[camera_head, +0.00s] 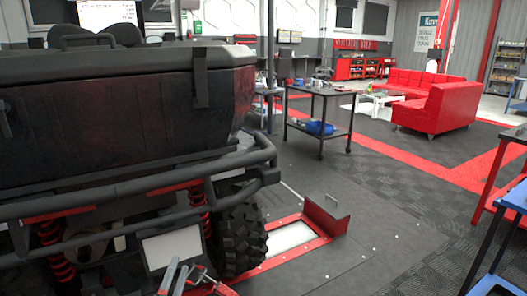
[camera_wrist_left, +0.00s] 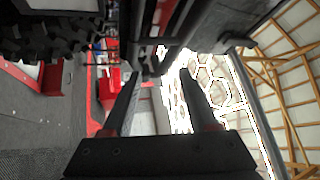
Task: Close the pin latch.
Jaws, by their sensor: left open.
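My left gripper (camera_head: 178,267) is at the bottom of the head view, low beside the off-road vehicle (camera_head: 110,115) and left of its knobby tyre (camera_head: 238,240). In the left wrist view its two dark fingers (camera_wrist_left: 161,72) are apart with nothing gripped between them. Dark vehicle parts (camera_wrist_left: 195,25) are above and beyond the fingertips there. I cannot make out the pin latch for certain. A dark upright piece (camera_head: 200,76) is on the cargo box near its right corner. My right gripper is not in view.
A black tubular bumper (camera_head: 130,185) runs across the vehicle's end, above my left gripper. A dark cart (camera_head: 322,95) and red sofa (camera_head: 437,105) stand farther back. The floor between is clear.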

